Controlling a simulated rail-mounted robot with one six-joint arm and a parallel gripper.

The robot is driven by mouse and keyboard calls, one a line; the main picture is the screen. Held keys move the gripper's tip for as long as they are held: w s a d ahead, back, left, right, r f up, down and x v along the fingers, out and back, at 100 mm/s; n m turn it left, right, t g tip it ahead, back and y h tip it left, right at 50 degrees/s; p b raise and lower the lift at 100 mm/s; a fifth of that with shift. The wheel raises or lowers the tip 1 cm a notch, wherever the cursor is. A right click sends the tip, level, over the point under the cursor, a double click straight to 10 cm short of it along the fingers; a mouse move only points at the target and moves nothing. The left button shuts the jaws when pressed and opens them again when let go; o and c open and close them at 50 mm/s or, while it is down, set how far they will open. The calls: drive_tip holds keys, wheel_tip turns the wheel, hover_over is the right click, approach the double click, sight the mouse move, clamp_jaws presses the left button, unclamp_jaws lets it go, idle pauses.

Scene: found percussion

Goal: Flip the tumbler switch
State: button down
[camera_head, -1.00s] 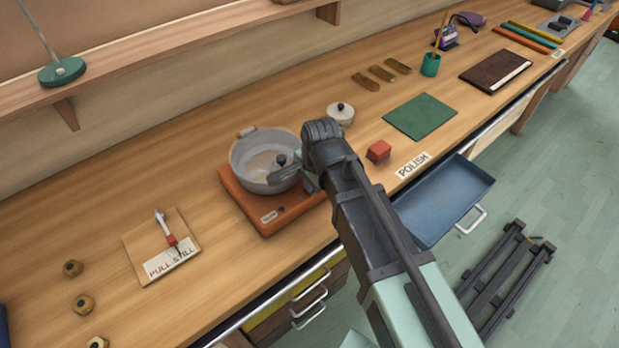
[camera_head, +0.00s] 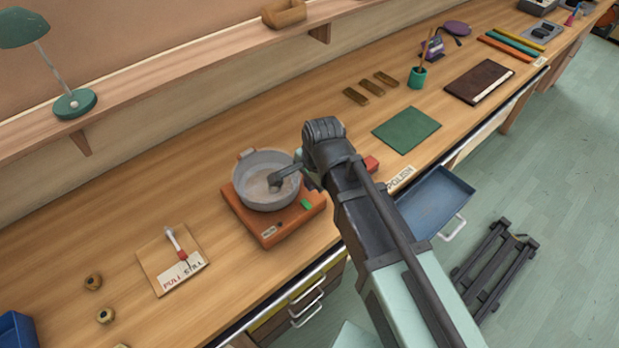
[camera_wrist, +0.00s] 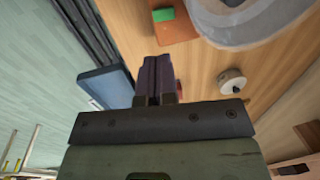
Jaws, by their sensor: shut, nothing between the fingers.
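My gripper (camera_wrist: 157,65) is shut and empty in the wrist view. An orange hot-plate base (camera_head: 240,210) carries a grey pan (camera_head: 268,200), and a small green piece (camera_head: 306,204) sits on the base's top beside the pan. The green piece also shows in the wrist view (camera_wrist: 163,15), beyond my fingertips and apart from them. A board marked PULL STILL (camera_head: 160,262) holds a white lever (camera_head: 174,240) with a red lower part. I cannot tell which of these is the tumbler switch.
A blue drawer (camera_head: 436,198) stands open at the front edge. A red block (camera_head: 371,163) and a lidded pot (camera_wrist: 232,80) are close to my gripper. A green mat (camera_head: 407,130) lies to the right. A shelf (camera_head: 180,85) runs along the back.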

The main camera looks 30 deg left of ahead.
sight(304, 201)
drive_tip(key=r, duration=0.1)
drive_tip(key=r+p, duration=0.1)
drive_tip(key=r, duration=0.1)
drive_tip(key=shift+s+d+r+p, duration=0.1)
drive_tip(key=shift+d+r+p, duration=0.15)
drive_tip(key=shift+p, duration=0.1)
drive_tip(key=shift+w+a+r, duration=0.15)
drive_tip(key=shift+w+a, duration=0.1)
drive_tip(key=shift+a, duration=0.55)
drive_tip(key=f+b, duration=0.4)
drive_tip(key=a+f+b, duration=0.1)
drive_tip(key=f+b, duration=0.4)
drive_tip(key=a+f+b, duration=0.1)
drive_tip(key=f+b, duration=0.3)
drive_tip(key=shift+w+f, duration=0.35)
drive_tip(key=shift+f, duration=0.05)
